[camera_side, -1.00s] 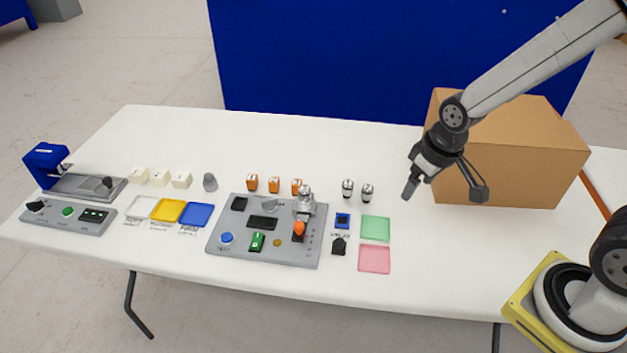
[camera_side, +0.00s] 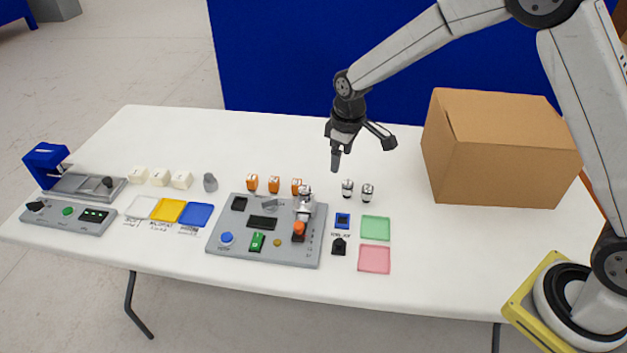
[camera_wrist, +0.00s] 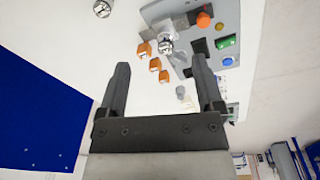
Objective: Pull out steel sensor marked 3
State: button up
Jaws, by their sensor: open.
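A steel sensor (camera_side: 305,192) with a shiny top sits in a holder at the back right of the grey panel (camera_side: 225,247). Beside the panel stand two more steel sensors, one at left (camera_side: 347,188) and one at right (camera_side: 367,192), both upright on the table. The marks on all of them are too small to read. My gripper (camera_side: 361,150) is open and empty, above and behind the two standing sensors. In the wrist view my gripper (camera_wrist: 160,64) has the panel sensor (camera_wrist: 166,43) beyond its fingertips; another steel sensor (camera_wrist: 102,8) shows at the top edge.
Orange blocks (camera_side: 274,184) stand behind the panel, close to its sensor. An orange knob (camera_side: 299,229) is on the panel. Green (camera_side: 375,228) and pink (camera_side: 374,259) trays lie to the right. A cardboard box (camera_side: 500,155) fills the table's right rear. The back middle is clear.

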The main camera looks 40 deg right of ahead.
aim_at(304, 188)
jog(key=w+a+f+n, duration=0.1)
jog(key=w+f, duration=0.1)
jog(key=w+a+f+n, duration=0.1)
jog(key=w+f, duration=0.1)
jog(key=w, duration=0.1)
jog(key=w+a+f+n, duration=0.1)
jog(key=w, duration=0.2)
jog(key=shift+a+f+g, duration=0.2)
jog(key=shift+f+g, duration=0.2)
jog(key=shift+w+a+f+n, duration=0.3)
jog(key=shift+w+a+f, duration=0.05)
jog(key=shift+w+f, duration=0.2)
jog(key=shift+f, duration=0.15)
jog(key=shift+f, duration=4.35)
grip_shut()
jog(key=shift+r, duration=0.8)
